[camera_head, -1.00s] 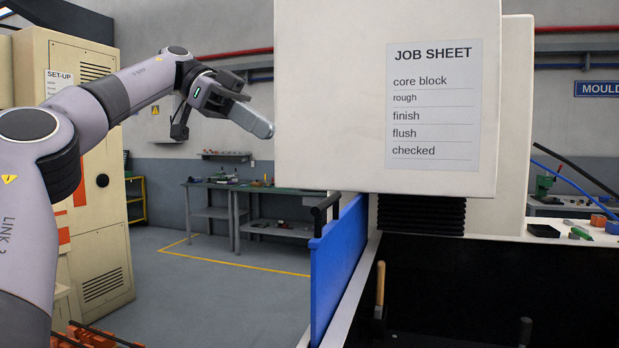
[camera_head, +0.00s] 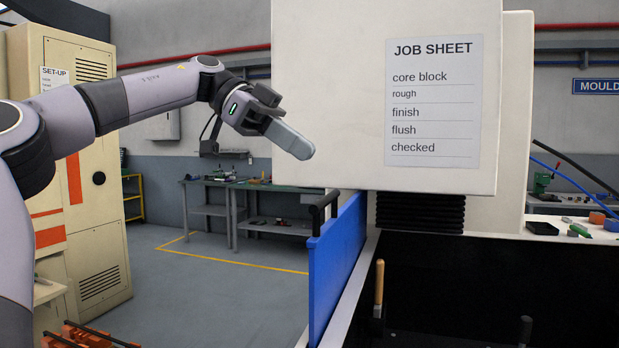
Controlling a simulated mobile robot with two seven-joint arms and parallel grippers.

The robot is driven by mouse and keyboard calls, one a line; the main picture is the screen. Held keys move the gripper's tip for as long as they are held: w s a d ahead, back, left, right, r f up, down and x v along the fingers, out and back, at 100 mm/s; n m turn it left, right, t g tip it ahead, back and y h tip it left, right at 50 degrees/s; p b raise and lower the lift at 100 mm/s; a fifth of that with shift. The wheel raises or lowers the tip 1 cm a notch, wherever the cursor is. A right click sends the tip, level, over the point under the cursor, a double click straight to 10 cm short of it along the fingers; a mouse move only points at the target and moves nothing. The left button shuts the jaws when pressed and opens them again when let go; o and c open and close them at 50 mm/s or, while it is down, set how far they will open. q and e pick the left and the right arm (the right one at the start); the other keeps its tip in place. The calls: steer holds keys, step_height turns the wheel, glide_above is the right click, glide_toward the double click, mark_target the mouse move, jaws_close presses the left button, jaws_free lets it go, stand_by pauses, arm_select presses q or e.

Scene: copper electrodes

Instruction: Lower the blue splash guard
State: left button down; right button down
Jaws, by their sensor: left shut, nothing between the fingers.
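The blue splash guard (camera_head: 337,262) stands upright along the left edge of the machine's dark tank. A black handle (camera_head: 321,213) is fixed at its upper left end. My left gripper (camera_head: 302,150) is shut and empty. In the picture it is above the handle and a little to its left, with its fingers pointing down and right, apart from the guard. My right gripper is not in view.
The white machine head with the job sheet (camera_head: 433,103) hangs just right of my left gripper. A wooden-handled tool (camera_head: 379,284) stands in the tank (camera_head: 470,270). A cream cabinet (camera_head: 96,235) is at left. The floor left of the guard is clear.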

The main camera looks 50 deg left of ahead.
arm_select(q)
steer(key=f, duration=0.1)
steer(key=d+f, duration=0.1)
steer(key=f, duration=0.1)
steer(key=w+d+f, duration=0.1)
steer(key=shift+f, duration=0.4)
step_height(320, 180, down, 14)
steer(key=b, duration=0.5)
steer(key=shift+f, duration=0.2)
steer(key=shift+r, duration=0.1)
